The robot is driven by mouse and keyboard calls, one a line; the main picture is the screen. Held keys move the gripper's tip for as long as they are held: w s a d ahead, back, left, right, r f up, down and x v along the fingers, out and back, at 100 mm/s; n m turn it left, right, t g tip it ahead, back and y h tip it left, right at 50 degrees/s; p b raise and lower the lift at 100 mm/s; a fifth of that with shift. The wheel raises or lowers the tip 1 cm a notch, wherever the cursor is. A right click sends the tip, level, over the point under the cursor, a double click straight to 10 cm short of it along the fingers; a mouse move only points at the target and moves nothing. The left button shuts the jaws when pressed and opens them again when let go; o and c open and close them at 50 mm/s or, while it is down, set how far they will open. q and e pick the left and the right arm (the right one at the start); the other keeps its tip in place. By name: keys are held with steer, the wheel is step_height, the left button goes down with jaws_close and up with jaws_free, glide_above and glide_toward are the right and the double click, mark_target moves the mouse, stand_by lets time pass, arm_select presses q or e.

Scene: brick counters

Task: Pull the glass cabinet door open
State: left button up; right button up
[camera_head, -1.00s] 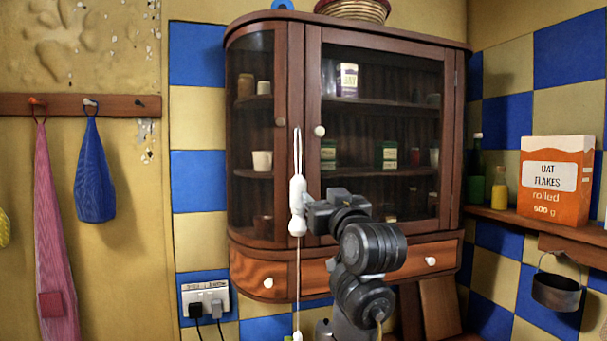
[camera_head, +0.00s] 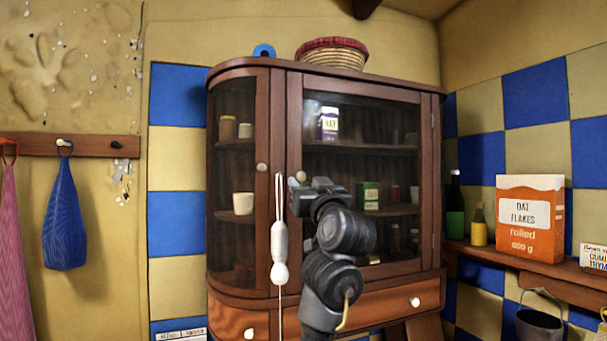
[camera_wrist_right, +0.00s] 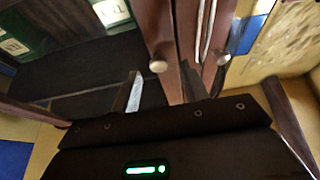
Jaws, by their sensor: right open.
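The glass cabinet door (camera_head: 360,170) is shut, with dark wooden framing around see-through glass. Its small pale round knob (camera_head: 300,176) sits on the left frame, just above my right gripper (camera_head: 299,192). In the right wrist view, this door knob (camera_wrist_right: 158,66) lies just beyond and between the fingertips of my right gripper (camera_wrist_right: 160,84). The gripper is open and empty, and I cannot tell whether a finger touches the knob. A second knob (camera_head: 262,168) is on the curved left part of the cabinet. My left gripper is not in view.
A white cord pull (camera_head: 280,250) hangs in front of the cabinet, left of my right gripper. A basket (camera_head: 332,58) stands on top. An orange oat flakes box (camera_head: 530,218) and bottles stand on the right shelf. A blue cloth (camera_head: 63,215) hangs on the left.

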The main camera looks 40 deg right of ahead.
steer(key=shift+p+x, duration=0.35)
steer(key=shift+x, duration=0.85)
steer(key=shift+d, duration=0.1)
jaws_close()
